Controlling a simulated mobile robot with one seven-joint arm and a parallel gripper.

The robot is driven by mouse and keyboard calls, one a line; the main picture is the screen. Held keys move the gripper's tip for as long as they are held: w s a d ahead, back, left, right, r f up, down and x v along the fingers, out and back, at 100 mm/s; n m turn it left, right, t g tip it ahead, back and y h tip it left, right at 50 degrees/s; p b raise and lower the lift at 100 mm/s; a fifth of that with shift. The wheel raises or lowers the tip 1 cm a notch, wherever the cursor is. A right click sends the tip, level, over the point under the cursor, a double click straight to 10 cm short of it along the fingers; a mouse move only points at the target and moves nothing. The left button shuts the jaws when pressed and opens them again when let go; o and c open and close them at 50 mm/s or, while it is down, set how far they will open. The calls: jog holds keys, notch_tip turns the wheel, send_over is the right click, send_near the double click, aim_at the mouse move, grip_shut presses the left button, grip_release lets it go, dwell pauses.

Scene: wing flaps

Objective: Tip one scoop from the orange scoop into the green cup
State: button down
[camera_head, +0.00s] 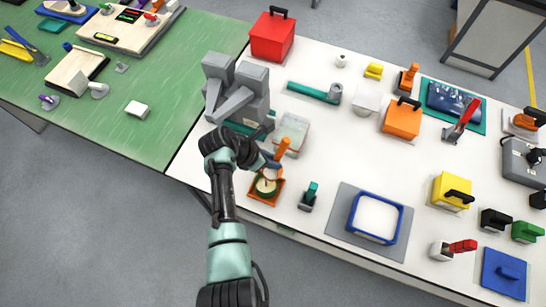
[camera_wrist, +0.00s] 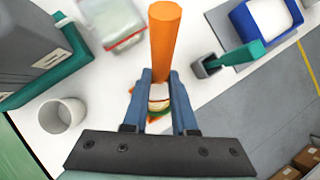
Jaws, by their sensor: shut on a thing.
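My gripper (camera_head: 272,164) is shut on the orange scoop (camera_head: 282,148), whose thick handle sticks up past the blue fingertips. The handle also shows in the wrist view (camera_wrist: 165,42), between the fingers. The green cup (camera_head: 265,186) appears as a round greenish rim with a cream-coloured inside, in a small orange tray (camera_head: 254,193) near the table's front edge. My gripper is just above and beside it. In the wrist view, cream, orange and green patches show between the fingers. The scoop's bowl is mostly hidden, so I cannot tell its tilt or load.
A blue tub (camera_head: 352,222) of white material stands on a grey mat to the right. A teal-handled tool (camera_head: 309,194) stands in a holder between. A clear-lidded box (camera_head: 291,131) and a grey machine (camera_head: 240,95) are close behind. A white cup (camera_wrist: 62,115) shows in the wrist view.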

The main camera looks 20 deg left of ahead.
jog(key=shift+s+a+t+h, duration=0.15)
jog(key=shift+s+t+h, duration=0.15)
jog(key=shift+t, duration=0.1)
dwell(0.5)
jog(key=shift+s+a+t, duration=0.1)
jog(key=shift+t, duration=0.2)
jog(key=shift+s+f, duration=0.15)
jog(key=shift+s+a+t+h, duration=0.1)
jog(key=shift+a+t+h, duration=0.05)
jog(key=shift+t+h, duration=0.15)
jog(key=shift+b, duration=0.35)
jog(key=shift+s+a+t, duration=0.1)
jog(key=shift+s+t, duration=0.15)
jog(key=shift+t, duration=0.15)
jog(key=shift+s+a+f+m+t+h+b, duration=0.2)
jog(key=shift+s+t+h+b, duration=0.2)
jog(key=shift+t+b, duration=0.3)
jog(key=shift+s+a+f+m+t+h+b, duration=0.1)
jog(key=shift+s+a+f+t+h+b, duration=0.25)
jog(key=shift+b, duration=0.55)
dwell(1.2)
jog(key=shift+d+r, duration=0.2)
